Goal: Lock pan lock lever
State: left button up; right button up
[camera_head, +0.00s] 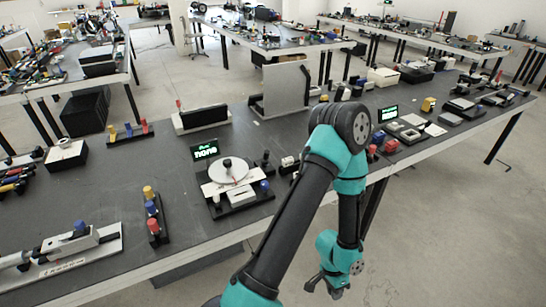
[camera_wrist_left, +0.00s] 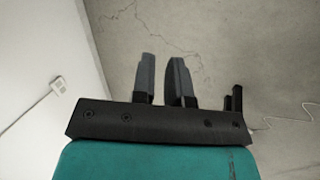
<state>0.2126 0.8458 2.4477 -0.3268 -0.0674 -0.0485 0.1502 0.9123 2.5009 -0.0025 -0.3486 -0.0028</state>
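A device with a white round disc (camera_head: 230,171) and small knobs stands near the front of the central table. A small dark screen with green letters (camera_head: 204,151) stands behind it. I cannot tell which part, here or elsewhere, is the pan lock lever. My left gripper (camera_head: 325,287) hangs low over the floor, past the table's front edge, well apart from the device. In the left wrist view its two dark fingers (camera_wrist_left: 163,82) stand apart with a narrow empty gap between them. My right gripper is not in view.
The central table (camera_head: 105,200) carries many devices. A rail device with a blue knob (camera_head: 79,229) lies at front left. A strip with coloured knobs (camera_head: 154,215) stands left of the disc. A second green-lettered screen (camera_head: 388,114) stands to the right. The floor at right (camera_head: 440,240) is free.

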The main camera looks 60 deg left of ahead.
aim_at(266, 155)
pick_arm(q)
jog(key=a+r+m+g+y, duration=0.1)
jog(key=a+m, duration=0.1)
jog(key=a, duration=0.2)
jog(key=w+a+r+m+y, duration=0.1)
jog(key=a+m, duration=0.1)
jog(key=a, duration=0.2)
jog(key=w+a+r+m+g+y, duration=0.1)
jog(key=a+m, duration=0.2)
jog(key=a, duration=0.1)
jog(key=shift+w+a+r+g+y, duration=0.1)
jog(key=shift+w+r+g+y, duration=0.2)
jog(key=shift+y, duration=0.1)
grip_shut()
jog(key=w+a+r+m+t+y, duration=0.1)
jog(key=w+a+r+m+y, duration=0.2)
jog(key=a+r+y, duration=0.3)
jog(key=w+a+r+m+t+y, duration=0.1)
jog(key=w+a+r+m+y, duration=0.2)
jog(key=a+r+y, duration=0.4)
jog(key=w+a+r, duration=0.1)
jog(key=a+r, duration=0.5)
jog(key=a, duration=0.6)
jog(key=shift+w+r+m, duration=0.2)
jog(key=shift+r+m, duration=0.05)
jog(key=shift+m, duration=0.05)
jog(key=shift+a, duration=0.15)
